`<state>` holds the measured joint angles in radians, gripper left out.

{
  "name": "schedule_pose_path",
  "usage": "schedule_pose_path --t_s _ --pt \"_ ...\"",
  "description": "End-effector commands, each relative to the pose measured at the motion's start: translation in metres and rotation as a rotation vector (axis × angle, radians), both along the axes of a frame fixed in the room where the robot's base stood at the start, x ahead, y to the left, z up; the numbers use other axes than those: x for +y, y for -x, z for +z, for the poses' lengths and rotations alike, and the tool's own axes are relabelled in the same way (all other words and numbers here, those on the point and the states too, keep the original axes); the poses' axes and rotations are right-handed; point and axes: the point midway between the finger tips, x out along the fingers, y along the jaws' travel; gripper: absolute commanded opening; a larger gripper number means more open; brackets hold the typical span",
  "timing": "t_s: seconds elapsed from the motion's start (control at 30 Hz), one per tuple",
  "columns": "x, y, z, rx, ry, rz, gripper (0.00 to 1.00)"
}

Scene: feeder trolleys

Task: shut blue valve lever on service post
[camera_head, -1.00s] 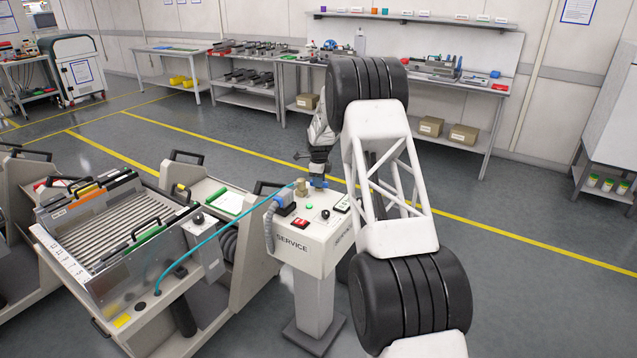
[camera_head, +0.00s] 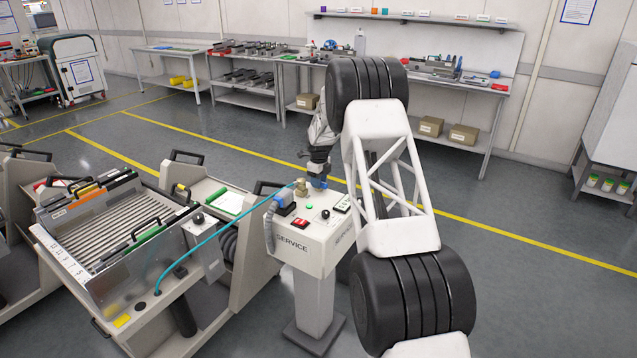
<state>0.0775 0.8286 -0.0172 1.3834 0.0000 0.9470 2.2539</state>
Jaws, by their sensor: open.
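The service post (camera_head: 314,250) is a white box on a pedestal, marked SERVICE. A brass valve fitting (camera_head: 301,188) stands on the back left of its top. The blue valve lever (camera_head: 319,183) shows as a small blue piece right of the brass fitting, just under my gripper. My gripper (camera_head: 317,169) is dark and points down over the back of the post top. It is open, with its lower end at or very close to the lever; contact cannot be told. My arm and gripper hide part of the lever and valve.
A teal hose (camera_head: 212,242) runs from the post to the feeder trolley (camera_head: 122,318) at left. A blue connector (camera_head: 284,204), a red switch (camera_head: 300,223) and a green button (camera_head: 308,206) crowd the post top. Floor to the right is clear; workbenches stand behind.

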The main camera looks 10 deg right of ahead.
Motion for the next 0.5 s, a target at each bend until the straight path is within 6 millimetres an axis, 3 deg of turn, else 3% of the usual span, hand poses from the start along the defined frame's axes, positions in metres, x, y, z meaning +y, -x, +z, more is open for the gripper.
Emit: schedule_pose_path --t_s 0.5 --pt "0.000 0.000 0.030 -0.001 0.001 0.000 0.40"
